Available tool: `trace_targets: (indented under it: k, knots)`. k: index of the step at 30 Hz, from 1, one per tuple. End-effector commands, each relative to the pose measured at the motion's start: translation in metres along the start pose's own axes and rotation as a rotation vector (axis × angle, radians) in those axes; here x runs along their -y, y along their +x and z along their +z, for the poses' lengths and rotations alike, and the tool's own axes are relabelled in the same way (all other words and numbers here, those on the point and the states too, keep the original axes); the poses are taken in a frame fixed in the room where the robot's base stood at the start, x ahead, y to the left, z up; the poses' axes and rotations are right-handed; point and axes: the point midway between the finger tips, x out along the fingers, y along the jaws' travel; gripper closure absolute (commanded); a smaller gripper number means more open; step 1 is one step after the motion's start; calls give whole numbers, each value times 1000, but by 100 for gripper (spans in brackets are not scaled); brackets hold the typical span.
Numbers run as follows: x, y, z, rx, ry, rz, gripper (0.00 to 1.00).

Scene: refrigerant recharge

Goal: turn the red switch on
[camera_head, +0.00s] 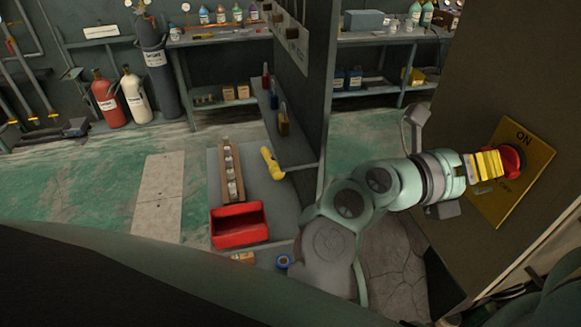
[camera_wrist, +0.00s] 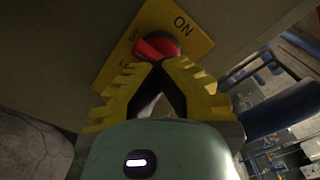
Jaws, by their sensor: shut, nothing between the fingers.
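The red switch (camera_head: 511,159) sits on a yellow plate (camera_head: 532,176) fixed to a brown panel at the right in the head view. "ON" is printed near the plate's upper end. In the wrist view the red switch (camera_wrist: 157,46) is just beyond my fingertips, and its knob lies at a slant to the "ON" text on the plate (camera_wrist: 188,31). My gripper (camera_head: 500,163) has yellow fingers and is shut with nothing between them. In the wrist view its tips (camera_wrist: 158,66) meet right at the switch's near edge. I cannot tell whether they touch it. The tips hide part of the switch.
The brown panel (camera_head: 480,70) stands close to my gripper. A dark partition (camera_head: 303,90) is left of my arm. Gas cylinders (camera_head: 105,98) stand at the far left.

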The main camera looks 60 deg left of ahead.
Motion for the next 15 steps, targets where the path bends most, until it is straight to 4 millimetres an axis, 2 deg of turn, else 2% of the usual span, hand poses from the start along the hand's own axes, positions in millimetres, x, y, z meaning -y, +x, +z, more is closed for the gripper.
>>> trace_targets:
  k: [15]
  knots:
    - [-1, -1, 0, 2, 68, 3, 100]
